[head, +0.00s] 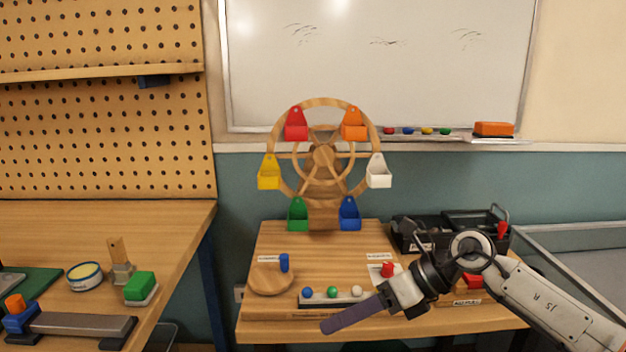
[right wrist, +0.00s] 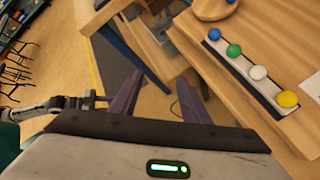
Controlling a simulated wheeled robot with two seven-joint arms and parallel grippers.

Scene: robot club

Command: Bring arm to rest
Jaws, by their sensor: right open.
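My right gripper (head: 327,325) reaches in from the lower right in the head view, over the front of the wooden table (head: 262,326). Its purple fingers point left and slightly down, in front of the ball rack (head: 318,300). In the right wrist view the two fingers of the right gripper (right wrist: 160,84) stand apart, with nothing between them and floor and table parts behind. The right forearm hides part of the table's right side. My left gripper does not show in the head view.
A wooden Ferris wheel (head: 322,160) with coloured buckets stands on the table. A black organiser (head: 432,231) is behind my right arm. The ball rack also shows in the right wrist view (right wrist: 243,72). A workbench (head: 180,225) with tools is left. Chairs (right wrist: 14,75) stand beyond open floor.

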